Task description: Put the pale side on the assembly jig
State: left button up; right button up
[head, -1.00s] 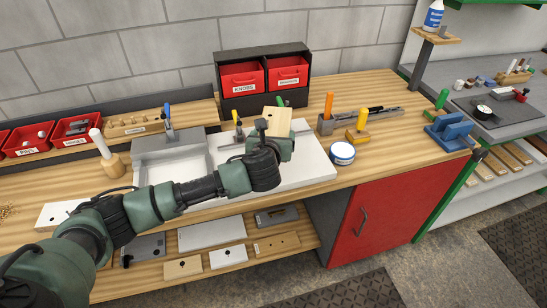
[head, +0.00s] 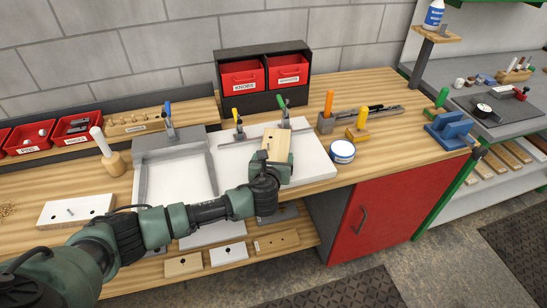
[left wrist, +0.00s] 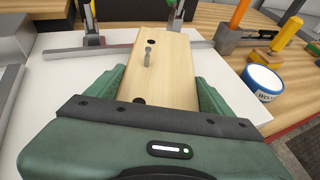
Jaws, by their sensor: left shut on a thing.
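The pale side (head: 276,143) is a light wooden board with dark holes and a small metal pin, also seen in the left wrist view (left wrist: 165,70). My left gripper (head: 277,165) is shut on it, with green fingers on both long edges in the left wrist view (left wrist: 160,95). The assembly jig (head: 312,160) is a white plate with grey fences and two toggle clamps, one yellow-handled (head: 237,123) and one green-handled (head: 283,108). The board is over the jig plate, its far end towards the clamps. I cannot tell whether it touches the plate. My right gripper is not in view.
A round white-and-blue tub (head: 342,152) and an orange-handled tool (head: 328,104) are to the right. A red drawer unit (head: 243,78) stands behind. A white board (head: 90,207) lies at the left.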

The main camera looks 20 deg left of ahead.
pick_arm(q)
jog(key=shift+f, duration=0.25)
jog(key=o, duration=1.7)
jog(key=shift+f, duration=0.15)
